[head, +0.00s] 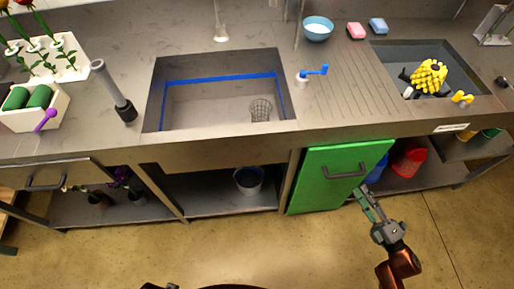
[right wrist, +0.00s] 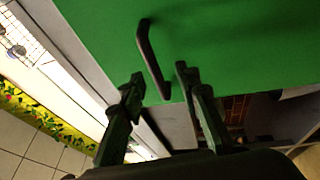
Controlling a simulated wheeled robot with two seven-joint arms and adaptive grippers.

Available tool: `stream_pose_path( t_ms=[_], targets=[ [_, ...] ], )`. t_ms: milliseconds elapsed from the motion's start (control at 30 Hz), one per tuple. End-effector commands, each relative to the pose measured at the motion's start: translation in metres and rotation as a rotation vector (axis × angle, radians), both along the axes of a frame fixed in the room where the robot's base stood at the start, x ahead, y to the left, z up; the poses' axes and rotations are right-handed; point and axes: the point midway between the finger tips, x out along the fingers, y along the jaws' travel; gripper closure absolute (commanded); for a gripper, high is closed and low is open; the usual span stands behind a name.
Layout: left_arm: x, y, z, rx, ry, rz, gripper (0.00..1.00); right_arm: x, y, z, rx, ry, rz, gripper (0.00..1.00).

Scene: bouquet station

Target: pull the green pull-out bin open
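The green pull-out bin (head: 318,186) sits under the counter, right of the middle. Its front looks about flush with the counter. A dark bar handle (head: 345,171) runs across the upper part of the front. My right gripper (head: 362,192) is just below the handle's right end in the head view, with its fingers pointing at the bin front. In the right wrist view its two fingers (right wrist: 159,75) are spread, with the dark handle (right wrist: 150,55) showing between their tips against the green front (right wrist: 240,40). I cannot tell whether they touch it. My left gripper is not in view.
A blue and a red container (head: 408,163) stand on the shelf right of the bin. A dark bucket (head: 248,181) stands on the shelf to its left. The floor (head: 270,245) in front of the bin is clear apart from my right arm.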

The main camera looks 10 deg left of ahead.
Motion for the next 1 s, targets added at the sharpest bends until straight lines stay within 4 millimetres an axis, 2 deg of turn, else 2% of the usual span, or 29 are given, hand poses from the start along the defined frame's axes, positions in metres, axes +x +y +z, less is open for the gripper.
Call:
stream_pose_path(
  t_ms=[233, 600, 767, 1000],
  targets=[
    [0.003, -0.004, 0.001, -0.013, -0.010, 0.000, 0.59, 0.005, 0.021, 0.010, -0.028, -0.064, 0.047, 0.70],
    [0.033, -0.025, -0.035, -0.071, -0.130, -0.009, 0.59, 0.045, 0.057, 0.019, -0.026, -0.060, 0.046, 0.70],
    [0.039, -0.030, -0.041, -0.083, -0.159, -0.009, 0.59, 0.053, 0.064, 0.022, -0.026, -0.060, 0.044, 0.70],
    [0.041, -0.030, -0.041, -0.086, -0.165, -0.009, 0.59, 0.054, 0.065, 0.023, -0.026, -0.059, 0.043, 0.70]
  ],
)
